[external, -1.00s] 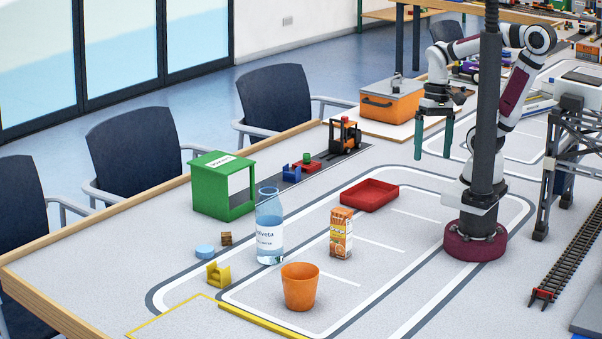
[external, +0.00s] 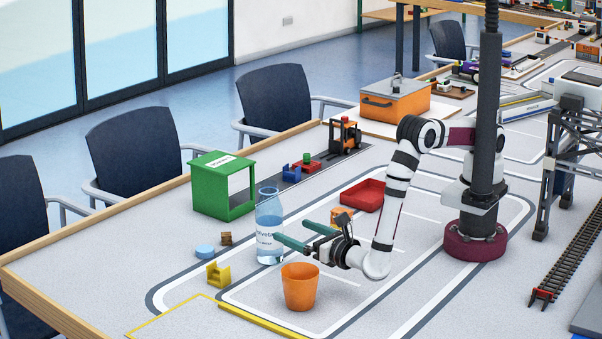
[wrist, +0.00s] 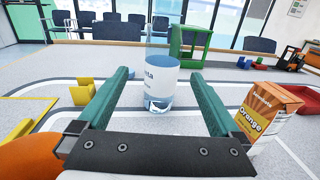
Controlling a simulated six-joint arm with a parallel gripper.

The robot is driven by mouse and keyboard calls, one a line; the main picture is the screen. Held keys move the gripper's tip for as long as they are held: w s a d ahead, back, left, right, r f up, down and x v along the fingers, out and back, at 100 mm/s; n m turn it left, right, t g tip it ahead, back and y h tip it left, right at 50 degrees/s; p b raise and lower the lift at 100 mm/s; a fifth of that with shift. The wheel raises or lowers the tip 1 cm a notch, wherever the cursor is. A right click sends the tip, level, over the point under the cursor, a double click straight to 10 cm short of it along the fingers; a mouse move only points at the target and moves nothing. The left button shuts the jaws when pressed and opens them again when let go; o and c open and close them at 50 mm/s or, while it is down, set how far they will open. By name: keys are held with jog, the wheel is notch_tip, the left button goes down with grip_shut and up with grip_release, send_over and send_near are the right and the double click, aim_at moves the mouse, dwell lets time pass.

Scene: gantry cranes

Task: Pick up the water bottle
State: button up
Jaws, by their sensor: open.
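The water bottle (external: 269,228) is clear with a white label and stands upright on the table. My gripper (external: 293,233) is open and empty, reaching toward the bottle with its green fingers level. In the wrist view the bottle (wrist: 160,82) stands ahead, between the two fingertips (wrist: 160,88) in the picture. I cannot tell whether the tips have reached its sides.
An orange cup (external: 300,290) stands just below my gripper, close to it. An orange juice carton (external: 341,216) is partly hidden behind my gripper; it shows at right in the wrist view (wrist: 262,112). A green box (external: 209,190), yellow block (external: 218,275) and red tray (external: 363,194) are nearby.

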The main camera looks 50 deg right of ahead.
aim_at(277, 201)
jog(key=w, duration=0.3)
jog(key=w+d, duration=0.1)
jog(key=w, duration=0.6)
jog(key=shift+w+d+r, duration=0.1)
jog(key=shift+d+r, duration=0.2)
jog(key=shift+d, duration=0.1)
jog(key=c, duration=1.5)
jog(key=shift+r, duration=0.9)
jog(key=r, duration=0.2)
jog(key=shift+d+r, duration=0.3)
jog(key=d+r, duration=0.2)
jog(key=d, duration=0.1)
jog(key=w+d+r, duration=0.1)
jog(key=d+r, duration=0.1)
jog(key=d, duration=0.2)
jog(key=w+d+r, duration=0.1)
jog(key=d+r, duration=0.1)
jog(key=d, duration=0.2)
jog(key=shift+w+r, duration=0.1)
jog(key=shift+r, duration=0.2)
